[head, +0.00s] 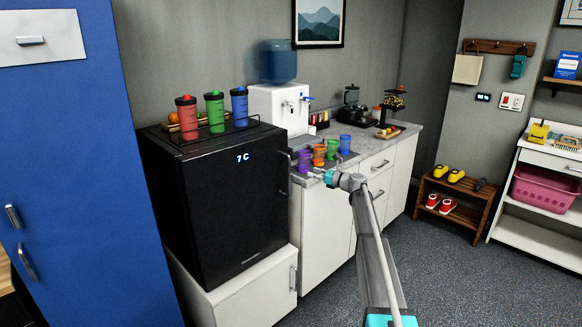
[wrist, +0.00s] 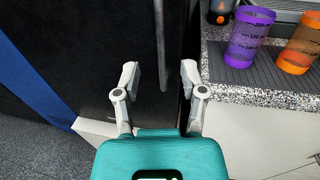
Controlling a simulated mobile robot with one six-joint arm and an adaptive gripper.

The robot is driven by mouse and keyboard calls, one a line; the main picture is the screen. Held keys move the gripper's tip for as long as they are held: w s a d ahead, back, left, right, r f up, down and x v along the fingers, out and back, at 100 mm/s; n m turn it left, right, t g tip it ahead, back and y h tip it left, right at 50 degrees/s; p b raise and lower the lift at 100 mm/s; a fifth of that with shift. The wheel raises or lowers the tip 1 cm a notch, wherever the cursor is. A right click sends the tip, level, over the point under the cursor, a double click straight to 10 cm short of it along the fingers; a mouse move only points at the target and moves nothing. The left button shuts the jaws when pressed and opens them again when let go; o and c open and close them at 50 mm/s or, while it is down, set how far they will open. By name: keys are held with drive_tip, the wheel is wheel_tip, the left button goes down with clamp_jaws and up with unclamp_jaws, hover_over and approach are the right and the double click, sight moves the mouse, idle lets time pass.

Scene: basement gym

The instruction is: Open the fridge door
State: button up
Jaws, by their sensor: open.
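The fridge (head: 225,205) is a black box with a "7 C" display, standing on a low white cabinet. Its door is shut. The door's upright bar handle (head: 291,172) is at the right edge of the front. In the wrist view the grey handle (wrist: 160,40) runs down from the top, and its lower end lies between my fingers in the picture. My gripper (wrist: 160,75) is open and empty, with one finger on each side of the handle line. I cannot tell how far the fingertips are from it in depth. In the head view my gripper (head: 320,173) is right of the handle.
The grey counter (head: 400,140) is close right of my gripper, with a purple cup (wrist: 250,40) and an orange cup (wrist: 300,45) near its edge. Bottles stand in a rack on the fridge. A blue locker (head: 90,170) is left. Open floor (head: 430,270) lies front right.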

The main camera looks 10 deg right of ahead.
drive_tip(key=x, duration=1.2)
drive_tip(key=shift+w+a, duration=0.25)
drive_tip(key=shift+w, duration=0.05)
clamp_jaws()
